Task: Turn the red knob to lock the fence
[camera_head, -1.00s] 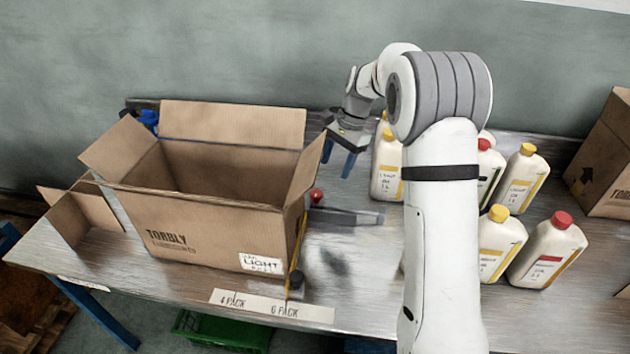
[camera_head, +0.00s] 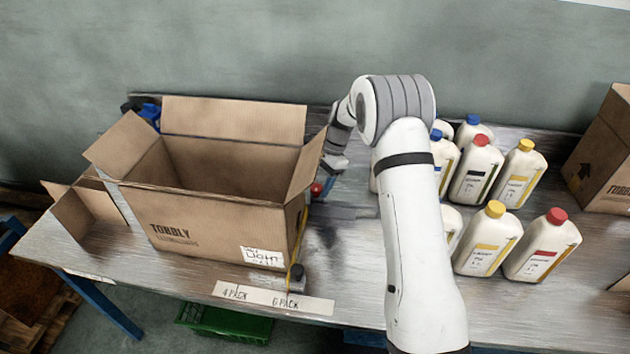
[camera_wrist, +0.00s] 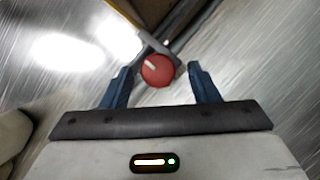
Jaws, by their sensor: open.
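The red knob (camera_head: 317,188) is a small round knob to the right of the open cardboard box, low by the table. It also shows in the wrist view (camera_wrist: 157,70), with a pale mark on its face. My gripper (camera_wrist: 160,88) is open, with one blue finger on each side of the knob and gaps between fingers and knob. In the head view my gripper (camera_head: 322,180) is small and partly hidden by the box flap. The fence (camera_wrist: 172,45) shows as grey bars behind the knob; the grey piece (camera_head: 350,211) right of the knob may belong to it.
The open cardboard box (camera_head: 200,215) stands left of the knob, its right flap (camera_head: 306,167) close to my gripper. Several white bottles (camera_head: 482,240) stand to the right. Another box (camera_head: 605,155) stands at the far right. A label strip (camera_head: 272,298) lies along the table's front edge.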

